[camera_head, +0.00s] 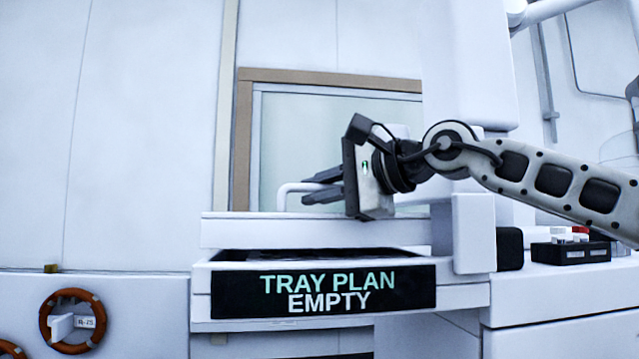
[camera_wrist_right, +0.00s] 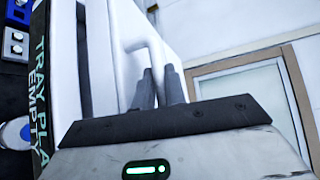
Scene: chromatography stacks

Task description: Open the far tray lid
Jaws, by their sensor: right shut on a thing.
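The white tray lid (camera_head: 300,232) sits above a tray body (camera_head: 203,278), with a dark gap between them. A white bar handle (camera_head: 290,188) stands up from the lid; it also shows in the wrist view (camera_wrist_right: 152,38). My right gripper (camera_head: 322,186) comes in from the right above the lid, its dark fingers shut on the handle. In the wrist view the fingertips (camera_wrist_right: 160,84) meet the handle's lower part; the exact contact is partly hidden. My left gripper is in neither view.
A black sign (camera_head: 322,291) reading "TRAY PLAN EMPTY" fronts the tray. A white column (camera_head: 470,70) rises behind my right arm. A black box with red and white tops (camera_head: 571,250) sits on the right counter. An orange ring (camera_head: 46,322) hangs lower left.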

